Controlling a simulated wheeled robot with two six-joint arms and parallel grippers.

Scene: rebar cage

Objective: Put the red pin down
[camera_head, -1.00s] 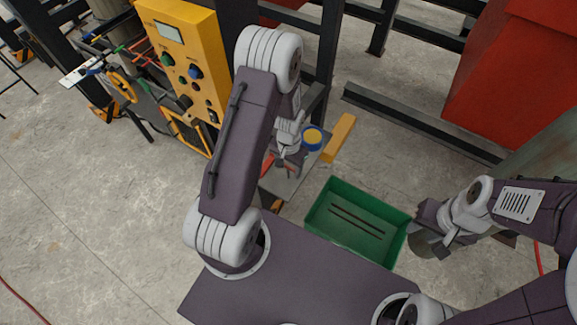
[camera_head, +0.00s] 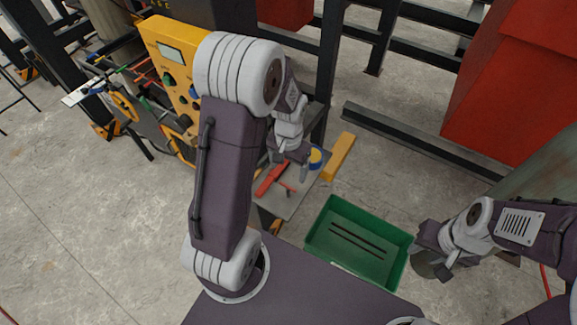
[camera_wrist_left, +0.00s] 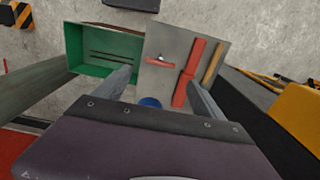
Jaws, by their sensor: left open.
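A small red pin (camera_head: 287,187) lies on the grey tabletop (camera_head: 284,207) in the head view. It also shows in the left wrist view (camera_wrist_left: 157,63), beside a small metallic bit. My left gripper (camera_head: 290,170) is over the table, behind my arm. In the left wrist view its fingers (camera_wrist_left: 157,78) are spread wide with nothing between them, and the pin lies beyond the tips, apart from them. A larger red piece (camera_wrist_left: 190,73) lies to the right of the pin. My right gripper (camera_head: 428,250) is at the right, beside the green bin; its jaws are unclear.
A blue-and-yellow round item (camera_head: 315,157) and a yellow block (camera_head: 338,157) are at the table's far side. A green bin (camera_head: 316,228) holds two dark rods. A yellow control panel (camera_head: 165,45) stands left. Dark steel beams (camera_head: 415,130) lie behind.

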